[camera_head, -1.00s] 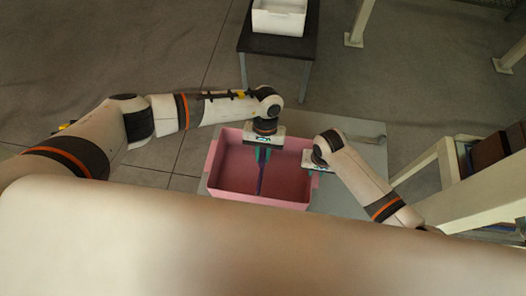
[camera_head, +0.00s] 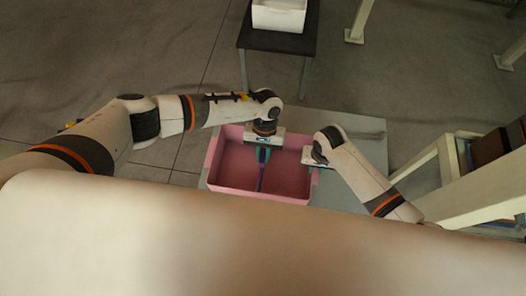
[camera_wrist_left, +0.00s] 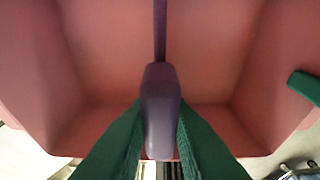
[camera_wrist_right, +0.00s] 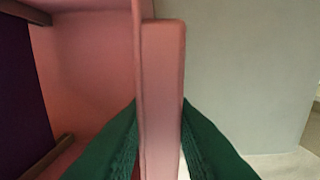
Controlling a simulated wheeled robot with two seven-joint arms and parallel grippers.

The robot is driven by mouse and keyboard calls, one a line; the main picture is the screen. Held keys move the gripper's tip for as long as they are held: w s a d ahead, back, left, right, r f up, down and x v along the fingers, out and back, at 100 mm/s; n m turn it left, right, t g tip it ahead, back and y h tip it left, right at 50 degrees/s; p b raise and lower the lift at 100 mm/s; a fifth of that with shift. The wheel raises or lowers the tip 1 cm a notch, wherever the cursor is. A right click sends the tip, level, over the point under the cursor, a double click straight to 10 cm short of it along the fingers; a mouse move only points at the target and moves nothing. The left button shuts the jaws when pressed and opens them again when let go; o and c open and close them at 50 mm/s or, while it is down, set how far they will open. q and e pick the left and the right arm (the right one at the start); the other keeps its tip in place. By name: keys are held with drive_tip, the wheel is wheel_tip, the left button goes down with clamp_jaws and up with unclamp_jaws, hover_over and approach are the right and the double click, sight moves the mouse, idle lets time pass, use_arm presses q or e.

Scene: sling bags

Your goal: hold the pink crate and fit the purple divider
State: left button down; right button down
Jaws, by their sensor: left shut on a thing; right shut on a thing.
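The pink crate (camera_head: 225,165) sits open side up on a grey table. My left gripper (camera_head: 263,155) reaches over its far rim and is shut on the purple divider (camera_head: 261,182). The divider stands on edge near the crate's middle, running from far to near; the left wrist view shows its thick end (camera_wrist_left: 162,100) between the green fingers. Whether its lower edge touches the floor, I cannot tell. My right gripper (camera_head: 315,168) is shut on the crate's right rim, which also shows in the right wrist view (camera_wrist_right: 162,90). There, dark purple (camera_wrist_right: 18,100) shows at the left between two brownish strips.
The grey table (camera_head: 350,135) has free room right of the crate. A dark stand (camera_head: 280,42) with a white bin (camera_head: 279,15) is beyond it. A pale shelf frame (camera_head: 450,175) stands at the right, near my right arm.

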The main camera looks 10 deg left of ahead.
use_arm(q)
drive_tip(key=shift+f, duration=1.45)
drive_tip(key=c, duration=1.3)
unclamp_jaws()
drive_tip(key=shift+o, duration=0.2)
drive_tip(key=shift+r, duration=0.1)
drive_tip(key=v, duration=1.2)
use_arm(e)
drive_tip(key=c, duration=1.2)
unclamp_jaws()
drive_tip(key=shift+o, duration=0.2)
